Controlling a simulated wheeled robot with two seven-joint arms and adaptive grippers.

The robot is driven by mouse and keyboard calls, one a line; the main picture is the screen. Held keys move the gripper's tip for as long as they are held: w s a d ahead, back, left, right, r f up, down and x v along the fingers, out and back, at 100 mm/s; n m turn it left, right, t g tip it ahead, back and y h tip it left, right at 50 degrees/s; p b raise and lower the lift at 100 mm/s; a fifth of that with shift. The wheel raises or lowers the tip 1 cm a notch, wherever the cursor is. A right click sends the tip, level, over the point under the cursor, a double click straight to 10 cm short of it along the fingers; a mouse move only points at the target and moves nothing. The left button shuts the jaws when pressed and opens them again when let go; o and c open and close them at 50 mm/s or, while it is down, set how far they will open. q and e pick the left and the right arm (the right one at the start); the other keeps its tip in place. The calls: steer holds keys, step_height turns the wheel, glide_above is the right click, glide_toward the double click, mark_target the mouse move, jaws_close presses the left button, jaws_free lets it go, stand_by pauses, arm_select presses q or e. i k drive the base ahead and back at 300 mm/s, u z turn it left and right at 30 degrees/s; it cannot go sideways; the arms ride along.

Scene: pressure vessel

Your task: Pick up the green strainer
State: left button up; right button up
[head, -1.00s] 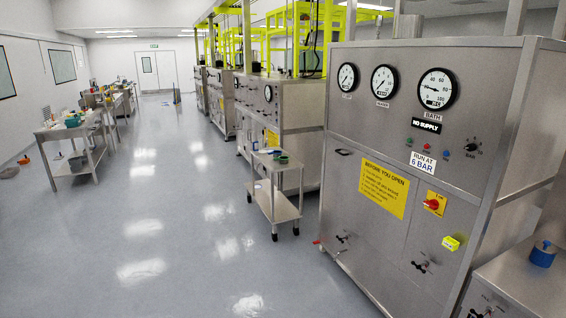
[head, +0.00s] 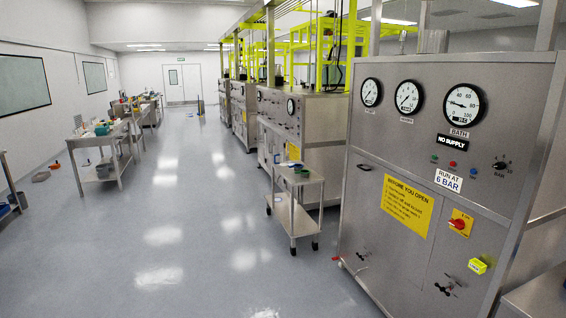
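A small dark green round thing (head: 302,172) sits on the top shelf of a small steel trolley (head: 288,184) in the middle of the head view. It may be the green strainer, but it is too small to tell. A teal-green item (head: 102,129) lies among other things on the steel table at the left; its kind is also unclear. Neither of my grippers is in view.
A large steel cabinet (head: 415,262) with gauges fills the right side, with more cabinets behind it. A steel table (head: 113,134) stands at the left. An orange item (head: 55,165) lies on the floor. The grey floor (head: 190,230) between them is clear.

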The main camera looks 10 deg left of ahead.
mark_target(304, 173)
steer(key=u, duration=0.35)
steer(key=i, duration=1.3)
steer(key=u, duration=0.7)
steer(key=i, duration=3.85)
steer(key=z, duration=0.75)
steer(key=i, duration=1.9)
steer(key=z, duration=0.85)
